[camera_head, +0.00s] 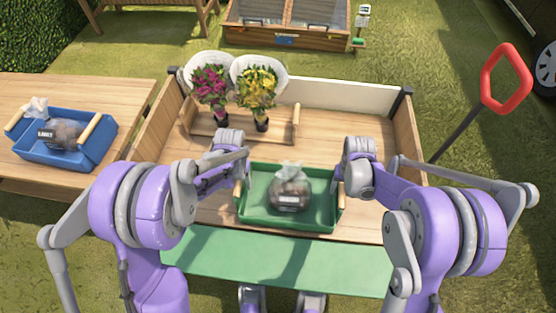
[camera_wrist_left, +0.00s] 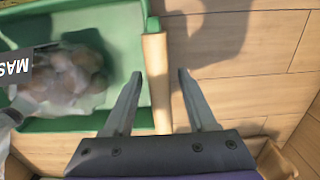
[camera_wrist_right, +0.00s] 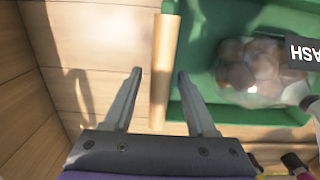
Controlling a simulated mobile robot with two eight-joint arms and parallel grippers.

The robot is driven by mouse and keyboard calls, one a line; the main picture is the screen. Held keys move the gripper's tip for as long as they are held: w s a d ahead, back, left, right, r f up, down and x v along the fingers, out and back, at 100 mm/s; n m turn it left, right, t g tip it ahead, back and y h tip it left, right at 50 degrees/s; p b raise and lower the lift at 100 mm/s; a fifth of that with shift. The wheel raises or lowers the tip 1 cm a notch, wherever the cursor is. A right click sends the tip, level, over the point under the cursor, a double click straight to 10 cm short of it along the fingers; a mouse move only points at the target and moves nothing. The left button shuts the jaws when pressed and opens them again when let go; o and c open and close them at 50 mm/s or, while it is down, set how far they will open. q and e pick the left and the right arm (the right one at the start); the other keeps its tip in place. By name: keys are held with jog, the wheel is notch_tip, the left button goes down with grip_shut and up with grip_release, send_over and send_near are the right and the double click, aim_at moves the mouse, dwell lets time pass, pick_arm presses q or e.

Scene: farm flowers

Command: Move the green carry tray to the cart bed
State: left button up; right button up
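The green carry tray (camera_head: 258,217) is at the front of the wooden cart bed (camera_head: 330,150), inside its side walls, and looks level. It holds a clear bag (camera_head: 290,193) of brownish round items with a dark label. My left gripper (camera_wrist_left: 160,74) is open, its fingers on either side of the tray's left wooden handle (camera_wrist_left: 157,85), with gaps showing. My right gripper (camera_wrist_right: 159,74) is open in the same way around the right wooden handle (camera_wrist_right: 162,75). The tray's underside is hidden, so I cannot tell if it fully touches the bed.
A wooden carrier (camera_head: 235,128) with two wrapped bouquets stands at the bed's back left. A green panel (camera_head: 280,262) lies along the cart's front. A blue tray (camera_head: 65,154) with a bag sits on a wooden table (camera_head: 110,92) at left. A red pull handle (camera_head: 492,98) rises at right.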

pick_arm(q)
jog(key=r, duration=1.1)
jog(key=shift+w+r, duration=0.2)
jog(key=shift+r, duration=0.3)
pick_arm(e)
notch_tip(320, 180, up, 12)
jog(key=shift+w, duration=0.2)
jog(key=shift+r, duration=0.1)
